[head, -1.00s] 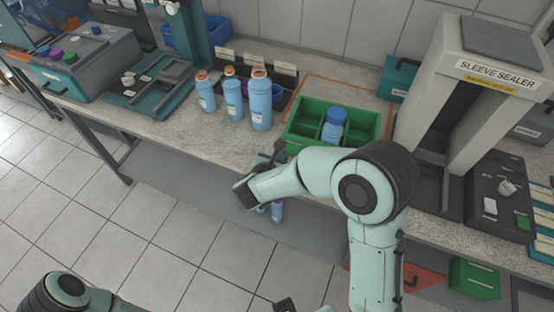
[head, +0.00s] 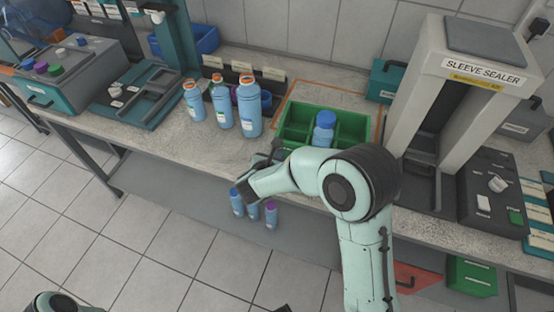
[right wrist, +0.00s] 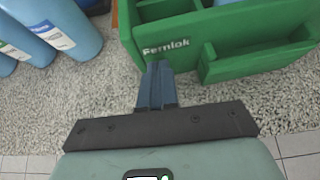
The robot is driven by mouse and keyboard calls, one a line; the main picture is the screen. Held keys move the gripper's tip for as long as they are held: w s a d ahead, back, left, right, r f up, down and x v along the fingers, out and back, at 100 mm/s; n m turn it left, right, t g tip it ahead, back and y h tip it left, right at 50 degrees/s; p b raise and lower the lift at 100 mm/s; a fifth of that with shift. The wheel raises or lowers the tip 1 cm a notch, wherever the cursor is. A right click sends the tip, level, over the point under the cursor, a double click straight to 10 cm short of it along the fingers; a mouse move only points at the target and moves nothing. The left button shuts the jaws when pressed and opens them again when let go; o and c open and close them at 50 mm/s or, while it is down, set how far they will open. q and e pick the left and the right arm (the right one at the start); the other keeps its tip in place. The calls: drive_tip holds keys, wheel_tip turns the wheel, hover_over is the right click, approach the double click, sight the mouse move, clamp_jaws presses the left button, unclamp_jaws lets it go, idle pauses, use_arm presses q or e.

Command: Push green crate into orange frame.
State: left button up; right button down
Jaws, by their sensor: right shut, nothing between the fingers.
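The green crate (head: 290,135) stands on the bench, with a blue-capped bottle (head: 325,128) in its middle compartment. The orange frame (head: 340,88) is an outline on the bench; its far edge shows behind the crate, with bare bench between. The crate hides the near part. My right gripper (head: 275,155) is at the crate's near side, low over the bench's front edge. In the right wrist view, its shut, empty fingers (right wrist: 157,68) point at the crate's labelled front wall (right wrist: 190,52), at or almost touching it. My left gripper is not clearly visible.
Several blue bottles (head: 249,108) stand left of the crate, close by. The sleeve sealer (head: 478,75) stands to the right. A teal box (head: 388,80) is at the back right. Smaller bottles (head: 254,210) show below the bench edge.

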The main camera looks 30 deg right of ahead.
drive_tip(key=shift+w+d, duration=0.65)
drive_tip(key=shift+d, duration=0.15)
drive_tip(key=v, duration=0.8)
drive_tip(key=shift+a+b, duration=0.15)
drive_tip(key=shift+b, duration=0.2)
drive_tip(key=c, duration=0.6)
unclamp_jaws()
drive_tip(key=shift+s+f, duration=0.1)
drive_tip(key=shift+f, duration=0.05)
drive_tip(key=shift+o, duration=0.2)
drive_tip(key=shift+f, duration=0.1)
